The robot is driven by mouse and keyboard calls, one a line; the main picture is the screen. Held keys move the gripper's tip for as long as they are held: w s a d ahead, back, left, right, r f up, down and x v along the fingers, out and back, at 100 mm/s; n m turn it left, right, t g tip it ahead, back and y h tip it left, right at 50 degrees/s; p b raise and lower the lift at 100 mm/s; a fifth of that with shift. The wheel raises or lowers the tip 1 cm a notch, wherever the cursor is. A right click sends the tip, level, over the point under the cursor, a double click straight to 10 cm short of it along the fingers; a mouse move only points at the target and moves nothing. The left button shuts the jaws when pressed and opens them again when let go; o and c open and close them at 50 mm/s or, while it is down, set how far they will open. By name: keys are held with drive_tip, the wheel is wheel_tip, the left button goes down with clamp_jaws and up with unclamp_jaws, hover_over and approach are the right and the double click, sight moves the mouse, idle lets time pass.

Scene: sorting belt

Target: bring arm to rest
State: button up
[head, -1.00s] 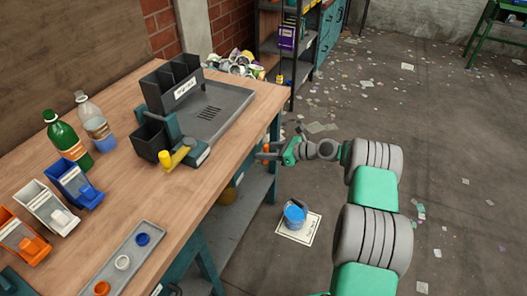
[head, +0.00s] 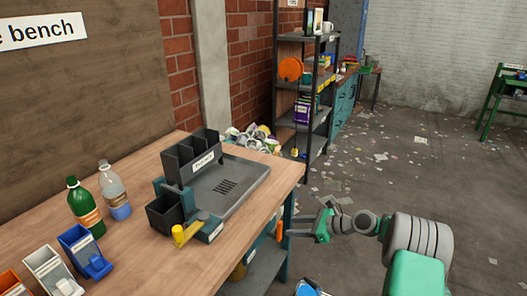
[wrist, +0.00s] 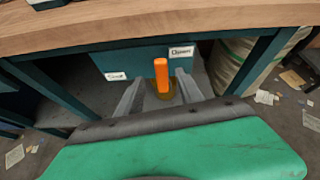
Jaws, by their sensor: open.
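My gripper (head: 303,229) is at the right edge of the wooden bench (head: 146,262), just below its top and pointing left. In the wrist view its two grey fingers (wrist: 160,97) stand apart, with nothing held between them. An upright orange handle (wrist: 161,76) shows beyond the fingertips, below the bench top; it also shows in the head view (head: 279,231). I cannot tell how close the fingers are to it. My arm reaches in from the lower right of the head view.
On the bench stand a grey tray station (head: 240,190) with dark bins, a green bottle (head: 85,208), a clear bottle (head: 113,190) and small dispensers (head: 85,252). A blue can (head: 308,288) is on the floor below my arm. Open floor with scraps (head: 400,165) lies right.

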drive_tip(key=s+a+r+n+g+h+p, duration=0.1)
drive_tip(key=s+a+r+n+h+p, duration=0.15)
drive_tip(key=s+r+n, duration=0.35)
drive_tip(key=s+a+r+n+g+h+p, duration=0.1)
drive_tip(key=s+a+r+n+h+p, duration=0.2)
drive_tip(key=r+n, duration=0.4)
drive_tip(key=s+d+r+n+h+p, duration=0.1)
drive_tip(key=s+n, duration=0.4)
drive_tip(key=s, duration=0.6)
drive_tip(key=s+d+r+n+g+h+p, duration=0.1)
drive_tip(key=s+r+n+h, duration=0.3)
drive_tip(key=s, duration=0.7)
wheel_tip(320, 180, up, 2)
drive_tip(key=shift+s+d+r+n+g, duration=0.2)
drive_tip(key=shift+s+n+g, duration=0.15)
drive_tip(key=shift+n, duration=0.35)
